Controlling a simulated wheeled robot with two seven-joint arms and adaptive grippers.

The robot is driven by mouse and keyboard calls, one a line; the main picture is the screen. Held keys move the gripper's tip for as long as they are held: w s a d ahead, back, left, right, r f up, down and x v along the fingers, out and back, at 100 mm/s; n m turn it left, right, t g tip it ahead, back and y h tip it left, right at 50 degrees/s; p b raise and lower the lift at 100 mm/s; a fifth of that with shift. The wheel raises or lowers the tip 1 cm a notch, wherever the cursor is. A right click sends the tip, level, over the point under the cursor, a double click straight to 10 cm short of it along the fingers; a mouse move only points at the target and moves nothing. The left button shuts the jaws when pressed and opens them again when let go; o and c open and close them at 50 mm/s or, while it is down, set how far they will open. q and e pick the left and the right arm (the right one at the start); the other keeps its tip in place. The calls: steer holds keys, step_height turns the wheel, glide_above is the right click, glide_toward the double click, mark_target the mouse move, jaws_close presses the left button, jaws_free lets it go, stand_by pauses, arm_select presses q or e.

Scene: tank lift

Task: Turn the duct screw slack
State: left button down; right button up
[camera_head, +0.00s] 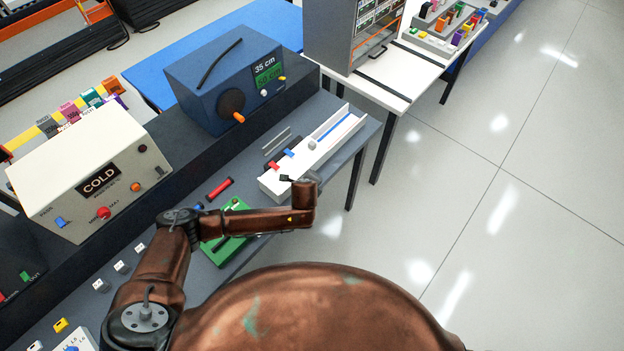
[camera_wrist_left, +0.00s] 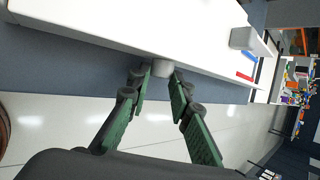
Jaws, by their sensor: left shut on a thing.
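The white duct (camera_head: 275,186) lies along the right end of the grey bench, with a blue strip in its channel. It fills the top of the left wrist view (camera_wrist_left: 120,25). In the head view my left arm reaches over the bench to the duct's near side, and the screw is hidden there. My right gripper is not in view.
A blue box (camera_head: 215,80) with a 35 cm display and a cream COLD box (camera_head: 85,165) stand behind. A green board (camera_head: 222,250) and a red cylinder (camera_head: 219,189) lie left of the duct. The floor to the right is clear.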

arm_select(q)
steer(key=shift+s+a+f, duration=0.1)
steer(key=shift+a, duration=0.05)
steer(key=c, duration=1.8)
jaws_free()
steer(key=shift+o, duration=0.3)
steer(key=v, duration=1.2)
